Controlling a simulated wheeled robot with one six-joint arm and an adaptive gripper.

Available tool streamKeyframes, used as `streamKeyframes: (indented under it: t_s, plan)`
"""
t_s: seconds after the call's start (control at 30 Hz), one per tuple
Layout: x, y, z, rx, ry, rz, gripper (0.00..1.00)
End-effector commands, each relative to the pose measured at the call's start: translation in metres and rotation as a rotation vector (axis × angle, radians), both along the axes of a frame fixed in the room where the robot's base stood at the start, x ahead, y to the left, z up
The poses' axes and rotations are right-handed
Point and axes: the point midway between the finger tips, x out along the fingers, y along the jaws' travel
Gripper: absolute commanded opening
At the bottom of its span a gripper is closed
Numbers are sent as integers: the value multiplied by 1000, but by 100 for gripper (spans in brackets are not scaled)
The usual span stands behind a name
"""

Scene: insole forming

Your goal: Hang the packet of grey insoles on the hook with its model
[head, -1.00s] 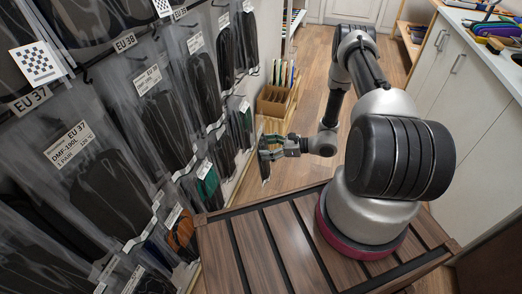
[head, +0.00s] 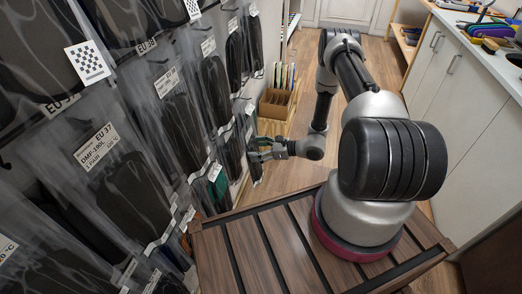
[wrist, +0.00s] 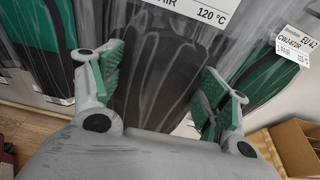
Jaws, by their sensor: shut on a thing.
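My gripper (head: 258,150) reaches out beside the wall of hanging packets in the head view. In the wrist view my gripper (wrist: 165,90) has its green-padded fingers on either side of a clear packet of dark grey insoles (wrist: 165,65), and is shut on it. Its white label (wrist: 205,12) reads "PAIR" and "120 °C"; the rest is cut off by the frame. In the head view the held packet (head: 256,168) is a small dark shape at the fingertips, close to the rack. The model number on it and its hook are not legible.
The rack of hanging packets (head: 135,190) fills the left, with size labels such as EU 37. A packet with green insoles (wrist: 262,70) labelled EU 42 hangs at the right in the wrist view. A cardboard box (wrist: 298,148) stands below. A counter (head: 470,85) lies at right.

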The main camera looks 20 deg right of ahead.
Motion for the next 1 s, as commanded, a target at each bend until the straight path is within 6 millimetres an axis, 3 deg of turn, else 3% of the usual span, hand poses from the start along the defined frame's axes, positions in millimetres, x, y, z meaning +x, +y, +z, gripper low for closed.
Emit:
streamKeyframes:
  t_s: [1.0]
  plan:
    - [32,46,-5,1,-1,2,37]
